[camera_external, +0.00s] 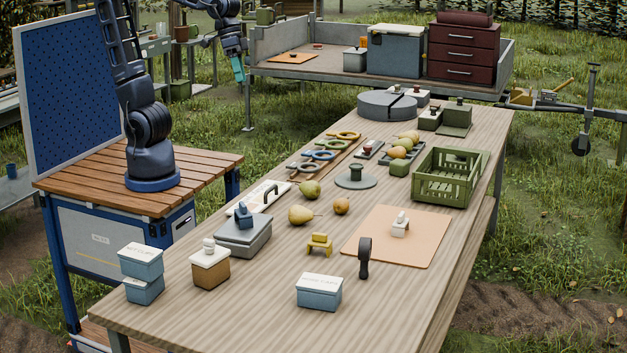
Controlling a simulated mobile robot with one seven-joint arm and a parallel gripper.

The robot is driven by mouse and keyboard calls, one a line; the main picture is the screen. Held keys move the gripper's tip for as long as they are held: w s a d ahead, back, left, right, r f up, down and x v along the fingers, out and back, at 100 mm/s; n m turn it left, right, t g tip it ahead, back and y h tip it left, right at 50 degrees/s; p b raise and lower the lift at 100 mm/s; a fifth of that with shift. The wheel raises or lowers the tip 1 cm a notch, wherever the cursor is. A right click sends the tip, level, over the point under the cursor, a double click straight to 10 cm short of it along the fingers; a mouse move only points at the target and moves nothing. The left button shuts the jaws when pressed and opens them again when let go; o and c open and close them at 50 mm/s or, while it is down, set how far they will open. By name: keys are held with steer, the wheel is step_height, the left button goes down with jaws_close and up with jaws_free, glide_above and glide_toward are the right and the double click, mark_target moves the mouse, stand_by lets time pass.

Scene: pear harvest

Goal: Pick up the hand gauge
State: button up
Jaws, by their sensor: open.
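No object is plainly labelled as the hand gauge, and I cannot tell for certain which one it is. A dark, handle-shaped tool (365,258) stands upright at the front edge of the orange mat (418,248).
Pears (300,215), lidded boxes (319,291) and a grey case (243,236) stand on the long table (400,319). A green crate (444,178) is at the right edge. A trailer (340,81) with a red drawer chest (464,52) is behind. The table's front right is clear.

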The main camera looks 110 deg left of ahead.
steer(key=w+d+f+n+h, duration=0.1)
steer(key=w+d+n, duration=0.1)
steer(key=w, duration=0.4)
steer(key=w+d+f+n, duration=0.1)
steer(key=w+n, duration=0.1)
steer(key=w, duration=0.5)
steer(key=n+g+h, duration=0.2)
steer(key=n+g, duration=0.1)
steer(key=n, duration=0.9)
glide_above(364, 260)
steer(key=s+a, duration=0.2)
steer(key=a, duration=0.3)
steer(key=f, duration=2.8)
steer(key=shift+w+d+f, duration=0.1)
steer(key=shift+d+f, duration=0.1)
steer(key=shift+f, duration=0.05)
steer(key=x, duration=0.5)
steer(key=shift+r, duration=0.1)
steer(key=shift+w+a+x, duration=0.1)
steer(key=shift+w+x, duration=0.05)
steer(key=shift+x, duration=0.8)
steer(key=shift+w+a+x, duration=0.1)
steer(key=shift+w+x, duration=0.05)
steer(key=shift+x, duration=0.75)
steer(key=shift+w+a+x, duration=0.1)
steer(key=shift+w+x, duration=0.1)
steer(key=shift+x, duration=0.75)
steer(key=c, duration=1.1)
steer(key=shift+c, duration=0.2)
